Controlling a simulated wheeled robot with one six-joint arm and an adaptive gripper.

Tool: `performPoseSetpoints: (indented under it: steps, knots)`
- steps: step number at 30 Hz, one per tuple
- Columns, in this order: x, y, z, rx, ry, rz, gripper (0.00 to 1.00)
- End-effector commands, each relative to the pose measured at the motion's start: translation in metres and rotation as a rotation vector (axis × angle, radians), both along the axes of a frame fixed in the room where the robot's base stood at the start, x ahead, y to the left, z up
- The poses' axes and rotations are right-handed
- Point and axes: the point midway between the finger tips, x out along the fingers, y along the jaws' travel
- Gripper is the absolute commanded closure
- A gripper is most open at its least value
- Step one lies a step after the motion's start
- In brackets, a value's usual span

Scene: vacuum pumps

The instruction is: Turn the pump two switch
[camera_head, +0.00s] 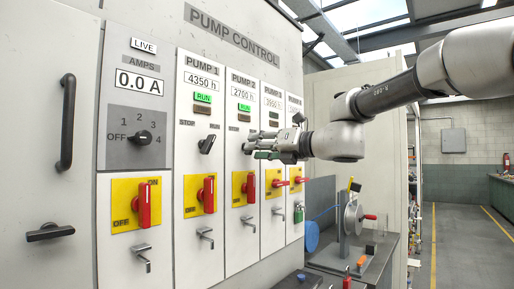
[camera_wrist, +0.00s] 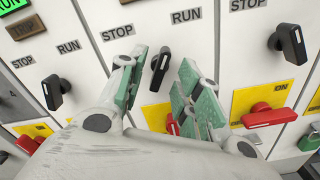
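The pump two switch (camera_wrist: 160,66) is a small black lever below STOP and RUN labels in the wrist view. It stands between the two green-padded fingers of my gripper (camera_wrist: 164,60), with gaps visible on both sides. It leans slightly towards the RUN side. My gripper is open; I cannot tell how deep the fingers reach around the lever. In the head view my gripper (camera_head: 262,146) is in front of the pump two panel (camera_head: 238,150) and hides this switch. The pump two RUN lamp (camera_head: 244,107) is lit green.
The pump one switch (camera_wrist: 55,91) is on the left and the pump three switch (camera_wrist: 288,42) on the right. The red pump two handle (camera_head: 251,187) sits below on a yellow plate. A bench (camera_head: 383,254) with a hand-wheel device (camera_head: 352,217) stands to the right.

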Motion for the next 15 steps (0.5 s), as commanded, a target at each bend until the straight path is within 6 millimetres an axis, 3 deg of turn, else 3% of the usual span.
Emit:
performPoseSetpoints:
  steps: [15]
  knots:
    - [-0.0048,-0.0064,0.0004,0.000,-0.001,-0.001,0.66]
